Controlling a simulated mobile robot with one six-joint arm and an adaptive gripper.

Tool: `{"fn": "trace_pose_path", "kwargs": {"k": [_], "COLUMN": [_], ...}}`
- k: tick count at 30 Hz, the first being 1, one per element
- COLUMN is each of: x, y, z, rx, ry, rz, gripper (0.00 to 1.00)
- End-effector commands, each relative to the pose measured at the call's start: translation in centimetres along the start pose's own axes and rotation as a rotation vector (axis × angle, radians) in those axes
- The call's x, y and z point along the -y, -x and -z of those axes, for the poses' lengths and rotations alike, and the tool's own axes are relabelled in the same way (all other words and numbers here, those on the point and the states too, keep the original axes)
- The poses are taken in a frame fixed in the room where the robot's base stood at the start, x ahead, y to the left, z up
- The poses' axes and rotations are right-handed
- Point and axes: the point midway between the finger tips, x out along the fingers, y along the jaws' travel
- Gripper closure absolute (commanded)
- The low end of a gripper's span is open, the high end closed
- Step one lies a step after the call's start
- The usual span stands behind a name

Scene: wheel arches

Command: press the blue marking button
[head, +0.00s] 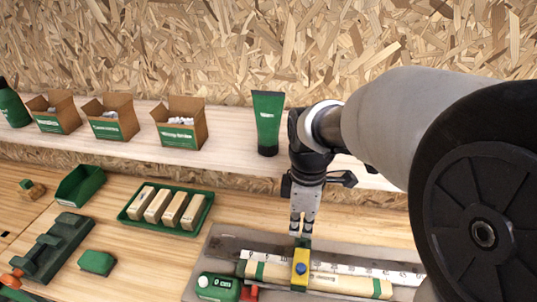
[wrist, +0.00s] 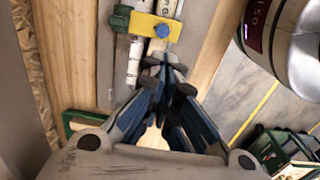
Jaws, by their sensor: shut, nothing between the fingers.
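The blue marking button (head: 301,267) sits on a yellow block (head: 300,279) that straddles a white ruler (head: 345,268) and a wooden bar (head: 340,284) on a grey mat. In the wrist view the blue button (wrist: 162,30) shows on the yellow block (wrist: 143,22), just beyond the fingertips. My gripper (head: 301,232) points down, shut and empty, above and slightly behind the block. In the wrist view its fingertips (wrist: 164,62) are close together, in line with the button. They look apart from it; the exact height of the gap is hard to tell.
A green bottle-like item (head: 218,288) lies left of the block, beside a red piece. A green tray (head: 160,222) with several wooden blocks and a green tool (head: 50,248) lie farther left. Boxes and a green tube (head: 267,122) stand on the shelf behind.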

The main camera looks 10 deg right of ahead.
Motion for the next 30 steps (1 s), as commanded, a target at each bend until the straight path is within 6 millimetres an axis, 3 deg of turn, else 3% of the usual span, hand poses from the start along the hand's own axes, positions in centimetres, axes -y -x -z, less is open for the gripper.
{"fn": "trace_pose_path", "kwargs": {"k": [10,14,30], "x": [0.0,0.1,0.1], "y": [-0.1,-1.2,-11.9], "z": [0.0,0.0,0.0], "rx": [0.0,0.001,0.001], "ry": [0.002,0.001,0.001], "rz": [0.001,0.003,0.002], "gripper": [1.0,1.0,1.0]}}
